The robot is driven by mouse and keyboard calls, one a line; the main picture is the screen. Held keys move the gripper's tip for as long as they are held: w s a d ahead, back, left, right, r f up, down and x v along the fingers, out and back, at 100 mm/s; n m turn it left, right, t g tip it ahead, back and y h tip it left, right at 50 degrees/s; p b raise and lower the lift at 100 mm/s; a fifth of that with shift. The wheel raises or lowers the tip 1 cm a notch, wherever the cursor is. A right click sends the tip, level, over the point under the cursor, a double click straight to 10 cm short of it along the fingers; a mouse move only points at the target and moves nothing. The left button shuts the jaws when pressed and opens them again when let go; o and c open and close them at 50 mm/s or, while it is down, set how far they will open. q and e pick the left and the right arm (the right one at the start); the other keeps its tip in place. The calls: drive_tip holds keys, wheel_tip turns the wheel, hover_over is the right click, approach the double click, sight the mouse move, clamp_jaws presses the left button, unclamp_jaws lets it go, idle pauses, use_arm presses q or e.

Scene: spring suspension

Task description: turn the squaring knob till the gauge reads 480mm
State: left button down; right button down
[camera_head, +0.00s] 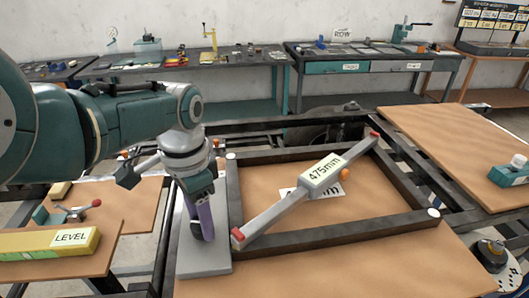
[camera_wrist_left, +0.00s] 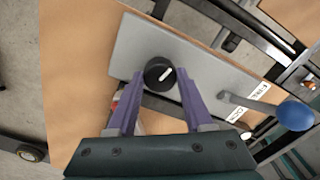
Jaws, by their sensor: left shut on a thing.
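The gauge (camera_head: 322,172) is a grey bar with red ends lying diagonally across a dark rectangular frame, and its display reads 475mm. The squaring knob (camera_wrist_left: 158,73) is black and round with a white pointer mark, set on a grey plate (camera_head: 205,262). My left gripper (camera_head: 203,225) points down over the plate. In the left wrist view its purple fingers (camera_wrist_left: 161,82) are on either side of the knob, shut on it. My right gripper is not in view.
A yellow level (camera_head: 50,243) lies on the left board. The dark frame (camera_head: 340,232) rests on brown boards. Workbenches (camera_head: 190,68) with tools line the back wall. The right board (camera_head: 450,140) is mostly clear.

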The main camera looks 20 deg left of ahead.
use_arm(q)
drive_tip(key=m, duration=0.5)
drive_tip(key=shift+m, duration=0.4)
idle(0.4)
drive_tip(key=shift+c, duration=1.5)
unclamp_jaws()
wheel_tip(320, 180, up, 9)
drive_tip(key=p, duration=0.5)
drive_tip(key=shift+f, duration=0.15)
drive_tip(key=shift+r, duration=0.6)
